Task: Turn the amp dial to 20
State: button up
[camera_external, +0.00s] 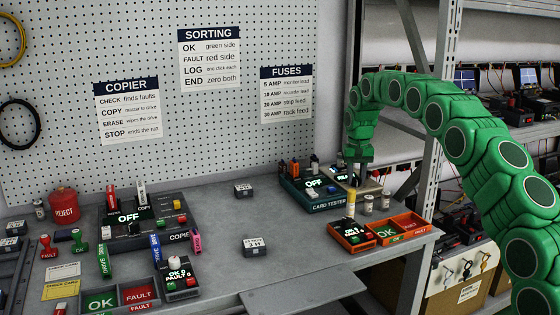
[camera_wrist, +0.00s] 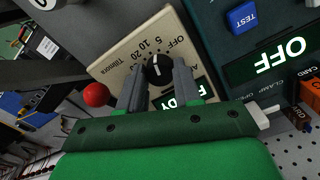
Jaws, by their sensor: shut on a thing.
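The amp dial (camera_wrist: 159,72) is a black round knob with a white mark, on a beige panel (camera_wrist: 116,62) printed with OFF, 5, 10, 20 and 30. The white mark points up in the wrist view, toward the 5 and 10 side; the exact number is hard to tell. My gripper (camera_wrist: 158,82) is shut on the dial, one finger on each side. A lit green display (camera_wrist: 168,102) beside the dial is partly covered by a finger. In the external view my gripper (camera_external: 356,178) reaches down over the beige unit (camera_external: 371,186), hiding the dial.
The card tester (camera_external: 325,200), showing OFF, stands left of the beige unit. A red ball-shaped knob (camera_wrist: 95,94) is close to my fingers. Orange trays (camera_external: 398,229), a fuse (camera_external: 350,205) and small cylinders stand in front. The copier (camera_external: 140,218) is farther left.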

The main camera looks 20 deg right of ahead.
aim_at(356, 179)
jog(key=n, duration=0.4)
jog(key=shift+n, duration=0.3)
jog(key=n, duration=0.4)
jog(key=shift+n, duration=0.3)
jog(key=o, duration=1)
jog(key=shift+o, duration=0.2)
jog(key=shift+r, duration=0.15)
notch_tip(356, 179, up, 7)
jog(key=shift+r, duration=0.3)
